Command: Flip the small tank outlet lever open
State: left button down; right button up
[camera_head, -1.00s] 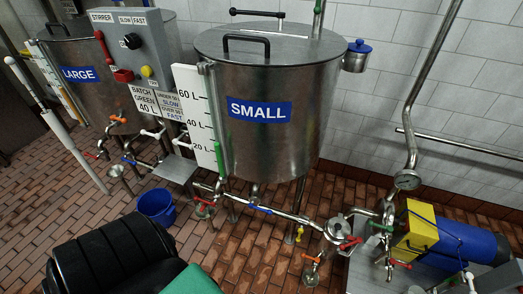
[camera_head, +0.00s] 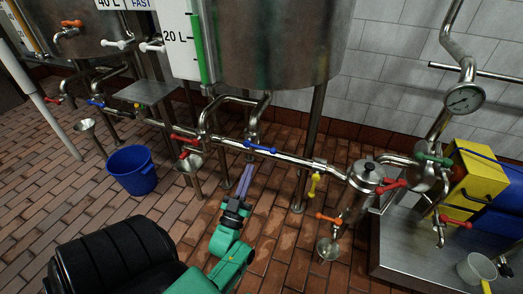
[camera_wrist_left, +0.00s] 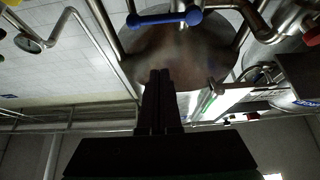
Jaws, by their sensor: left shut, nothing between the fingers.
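The small tank (camera_head: 275,45) is a steel vessel on legs, cut off by the top of the head view. Below it, a blue lever (camera_head: 260,148) sits on the steel outlet pipe and lies roughly along it. It also shows at the top of the left wrist view (camera_wrist_left: 165,17). My left gripper (camera_head: 248,168) points up just below and left of this lever. Its fingers are shut and empty, apart from the lever in the picture. In the left wrist view the shut fingers (camera_wrist_left: 160,75) point toward the lever. My right gripper is out of view.
A yellow lever (camera_head: 315,185) hangs on the same pipe to the right. A steel filter housing (camera_head: 362,185) and a red lever (camera_head: 392,185) stand farther right. A red lever (camera_head: 184,139) is at the left. A blue bucket (camera_head: 132,170) stands on the brick floor.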

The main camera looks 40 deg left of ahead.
aim_at(263, 148)
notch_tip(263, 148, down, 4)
jog(key=b, duration=0.4)
pick_arm(q)
jog(key=w+a+r, duration=0.1)
jog(key=w+a, duration=0.2)
jog(key=w, duration=0.6)
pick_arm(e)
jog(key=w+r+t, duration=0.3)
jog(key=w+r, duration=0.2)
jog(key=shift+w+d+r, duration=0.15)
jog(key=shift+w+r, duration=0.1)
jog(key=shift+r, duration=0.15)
pick_arm(q)
jog(key=shift+f+m, duration=0.1)
jog(key=shift+m, duration=0.3)
jog(key=shift+f+m+h+b, duration=0.25)
jog(key=shift+m+h+b, duration=0.05)
jog(key=shift+m+h, duration=0.45)
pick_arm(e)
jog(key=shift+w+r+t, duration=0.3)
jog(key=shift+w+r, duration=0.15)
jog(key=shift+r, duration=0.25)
